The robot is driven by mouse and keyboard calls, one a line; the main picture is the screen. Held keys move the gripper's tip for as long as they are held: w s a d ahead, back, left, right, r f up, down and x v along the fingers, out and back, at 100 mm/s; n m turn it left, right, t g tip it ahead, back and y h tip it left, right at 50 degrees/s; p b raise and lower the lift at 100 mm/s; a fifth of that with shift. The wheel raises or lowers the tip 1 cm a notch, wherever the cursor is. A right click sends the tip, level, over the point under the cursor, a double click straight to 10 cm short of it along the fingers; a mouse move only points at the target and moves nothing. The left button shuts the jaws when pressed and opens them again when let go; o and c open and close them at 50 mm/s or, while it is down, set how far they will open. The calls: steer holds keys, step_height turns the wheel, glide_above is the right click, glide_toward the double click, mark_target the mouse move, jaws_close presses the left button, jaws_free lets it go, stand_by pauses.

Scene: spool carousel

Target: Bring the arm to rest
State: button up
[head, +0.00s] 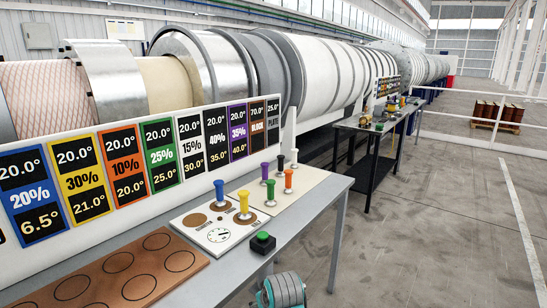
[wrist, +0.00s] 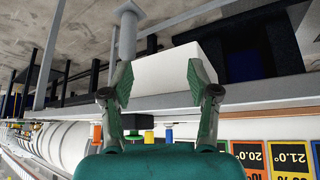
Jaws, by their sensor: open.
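My gripper (wrist: 160,88) shows in the wrist view, which is upside down. Its two green fingers are spread apart, with no object held between them. A white block shows behind the gap; I cannot tell how far off it is. In the head view a teal and grey part of my arm shows at the bottom edge, in front of the bench (head: 318,208). The gripper itself cannot be made out there.
On the bench stand a blue spool (head: 219,188), a yellow spool (head: 243,201) and several others. A brown board (head: 195,262) with circles and a green-button box (head: 263,243) are nearer. A sign panel (head: 100,220) stands behind. Floor (head: 430,230) at right is clear.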

steer(key=s+d+f+m+t, duration=0.1)
steer(key=s+d+f, duration=0.3)
steer(key=s+f, duration=0.25)
steer(key=s+d+f+t, duration=0.1)
steer(key=s+d+f, duration=0.3)
steer(key=s+f, duration=0.25)
steer(key=s+d+f+m+t, duration=0.15)
steer(key=s+d, duration=0.25)
steer(key=s, duration=0.4)
steer(key=s+d+f+t, duration=0.1)
steer(key=s+d+f, duration=0.15)
steer(key=s, duration=0.45)
steer(key=s+d+r+t+h, duration=0.1)
steer(key=s+d+r, duration=0.15)
steer(key=s, duration=0.55)
steer(key=s+d+r+t+h, duration=0.15)
steer(key=s+r, duration=0.25)
steer(key=s, duration=0.4)
steer(key=s+d+r+m+t, duration=0.1)
steer(key=s+d+r+m, duration=0.1)
steer(key=s+r, duration=0.9)
steer(key=shift+s+d+r, duration=0.2)
steer(key=shift+s+r, duration=0.1)
steer(key=shift+r, duration=0.6)
